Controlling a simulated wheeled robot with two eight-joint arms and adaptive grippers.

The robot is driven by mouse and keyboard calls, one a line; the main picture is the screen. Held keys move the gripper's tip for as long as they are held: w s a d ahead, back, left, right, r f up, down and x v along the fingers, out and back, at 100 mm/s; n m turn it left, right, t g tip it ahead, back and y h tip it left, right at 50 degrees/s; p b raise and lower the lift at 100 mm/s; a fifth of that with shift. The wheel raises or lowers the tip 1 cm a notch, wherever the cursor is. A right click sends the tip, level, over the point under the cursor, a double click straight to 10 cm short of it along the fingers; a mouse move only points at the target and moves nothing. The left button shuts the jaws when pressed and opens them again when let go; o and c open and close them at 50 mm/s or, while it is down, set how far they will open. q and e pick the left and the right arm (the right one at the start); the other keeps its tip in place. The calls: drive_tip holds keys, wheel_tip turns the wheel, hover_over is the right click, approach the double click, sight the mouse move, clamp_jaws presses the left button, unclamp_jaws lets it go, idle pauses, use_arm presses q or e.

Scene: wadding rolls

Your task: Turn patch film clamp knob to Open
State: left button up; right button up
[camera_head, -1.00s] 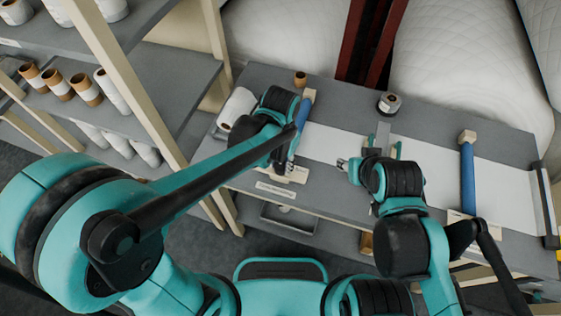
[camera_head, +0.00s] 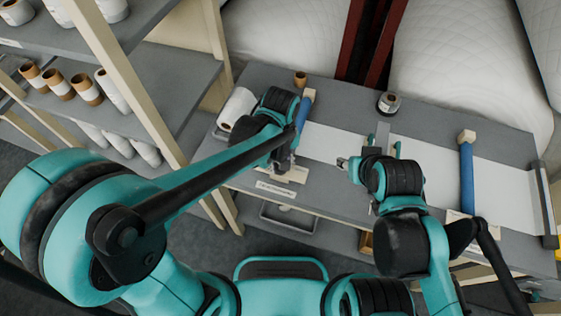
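A blue roller bar (camera_head: 308,104) on wooden blocks crosses the left part of the table, and another blue roller (camera_head: 467,180) stands at the right. A pale wooden block (camera_head: 290,174) and a white label strip (camera_head: 276,189) with text too small to read lie at the table's front left. My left gripper (camera_head: 284,164) is just above the wooden block, largely covered by its own arm; any knob there is hidden, and finger opening is unclear. My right gripper (camera_head: 343,163) hovers over the white film (camera_head: 325,142), pointing left, with fingers too small to judge.
A grey upright plate (camera_head: 382,135) stands behind my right gripper. A small roll (camera_head: 389,103) and a brown cylinder (camera_head: 300,78) stand at the table's back. A white roll (camera_head: 237,108) lies at its left end. Shelves (camera_head: 165,90) with rolls flank the left.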

use_arm(q)
drive_tip(key=shift+n, duration=0.6)
drive_tip(key=o, duration=1.2)
drive_tip(key=shift+c, duration=0.2)
drive_tip(key=shift+r, duration=0.1)
wheel_tip(320, 180, up, 12)
